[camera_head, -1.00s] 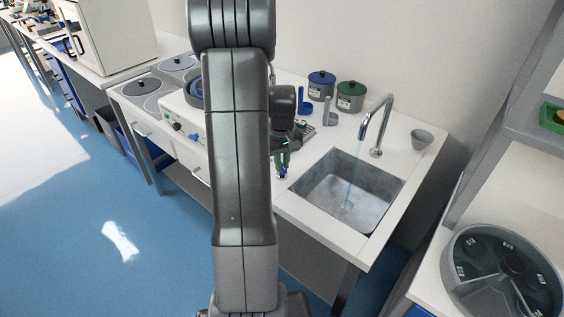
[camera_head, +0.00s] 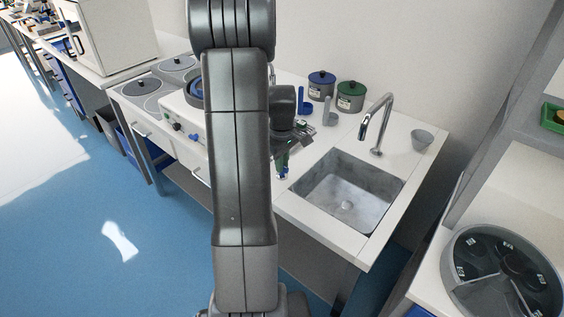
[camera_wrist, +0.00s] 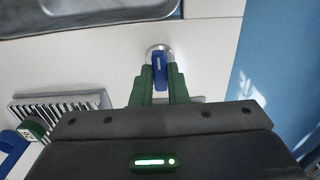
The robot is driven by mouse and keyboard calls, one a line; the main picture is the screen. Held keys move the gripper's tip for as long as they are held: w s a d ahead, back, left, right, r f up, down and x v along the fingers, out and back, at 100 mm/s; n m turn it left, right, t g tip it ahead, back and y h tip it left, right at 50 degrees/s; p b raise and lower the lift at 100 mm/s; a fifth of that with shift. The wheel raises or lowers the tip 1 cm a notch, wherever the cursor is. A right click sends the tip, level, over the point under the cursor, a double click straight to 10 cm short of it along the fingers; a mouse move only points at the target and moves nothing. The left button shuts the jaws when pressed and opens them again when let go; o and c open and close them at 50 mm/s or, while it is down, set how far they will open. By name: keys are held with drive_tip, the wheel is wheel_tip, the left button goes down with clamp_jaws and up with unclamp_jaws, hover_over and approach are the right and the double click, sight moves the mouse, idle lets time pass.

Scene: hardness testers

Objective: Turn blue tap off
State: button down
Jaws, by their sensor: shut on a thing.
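The blue tap (camera_wrist: 159,70) is a small blue handle on a round metal base on the white counter, seen in the wrist view. My gripper (camera_wrist: 160,85) has its green fingers on either side of the handle and is shut on it. In the head view my gripper (camera_head: 281,170) is at the counter's front edge, left of the sink, partly hidden by my arm. The faucet (camera_head: 377,122) is a curved metal spout over the grey sink (camera_head: 325,200). No water stream shows under the spout.
A grey cup (camera_head: 422,139) stands right of the faucet. Two lidded pots, one blue-lidded (camera_head: 321,86) and one green-lidded (camera_head: 351,96), stand at the back. A metal drain grate (camera_wrist: 62,103) lies left of my gripper in the wrist view. A round tray (camera_head: 500,272) is at the lower right.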

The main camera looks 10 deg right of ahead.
drive_tip(key=c, duration=1.4)
unclamp_jaws()
drive_tip(key=shift+c, duration=0.2)
drive_tip(key=shift+r, duration=0.15)
wheel_tip(320, 180, up, 14)
drive_tip(key=shift+f, duration=0.2)
drive_tip(key=shift+f, duration=0.1)
wheel_tip(320, 180, down, 14)
drive_tip(key=shift+r, duration=0.15)
